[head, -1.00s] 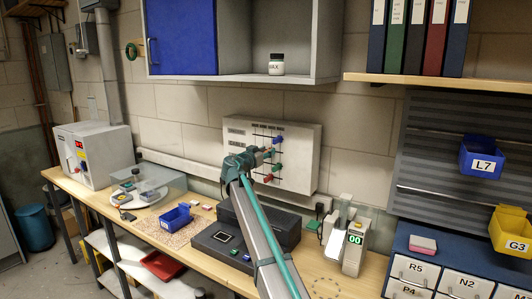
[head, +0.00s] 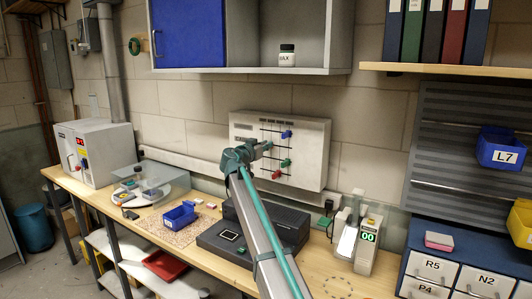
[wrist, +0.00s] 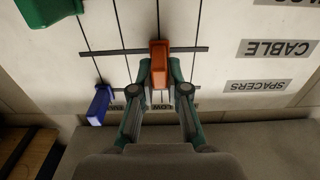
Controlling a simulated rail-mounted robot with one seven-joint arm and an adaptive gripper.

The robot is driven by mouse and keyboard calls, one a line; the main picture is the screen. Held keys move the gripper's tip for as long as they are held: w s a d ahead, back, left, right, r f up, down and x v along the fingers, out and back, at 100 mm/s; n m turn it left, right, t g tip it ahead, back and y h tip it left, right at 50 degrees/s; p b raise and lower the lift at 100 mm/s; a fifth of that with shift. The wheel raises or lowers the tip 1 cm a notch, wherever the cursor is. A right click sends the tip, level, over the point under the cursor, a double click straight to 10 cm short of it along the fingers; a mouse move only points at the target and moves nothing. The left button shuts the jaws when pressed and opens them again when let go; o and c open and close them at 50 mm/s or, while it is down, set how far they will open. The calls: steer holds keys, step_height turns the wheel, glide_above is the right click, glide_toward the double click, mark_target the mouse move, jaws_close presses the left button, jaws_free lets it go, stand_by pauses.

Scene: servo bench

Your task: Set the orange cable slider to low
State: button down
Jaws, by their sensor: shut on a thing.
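The orange slider (wrist: 159,62) stands on a dark track of the white wall panel (wrist: 221,20) in the wrist view, close to a dark crossbar. The two fingers of my gripper (wrist: 158,75) are closed on its sides. A LOW label (wrist: 165,107) shows partly between the fingers. A CABLE label (wrist: 278,49) is at the right. In the head view my gripper (head: 265,147) reaches the panel (head: 310,158); the orange slider is hard to make out there.
A blue slider (wrist: 99,104) and a green slider (wrist: 48,10) stand left of my fingers. In the head view, a black box (head: 232,240) and a display device (head: 368,242) stand on the bench below the panel. An open shelf (head: 290,70) hangs above.

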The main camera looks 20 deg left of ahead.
steer(key=shift+a, duration=0.1)
steer(key=c, duration=1.2)
jaws_free()
steer(key=shift+o, duration=0.2)
steer(key=shift+s, duration=0.1)
steer(key=s+a, duration=0.1)
steer(key=s, duration=1)
steer(key=shift+s+a, duration=0.3)
steer(key=shift+s, duration=0.05)
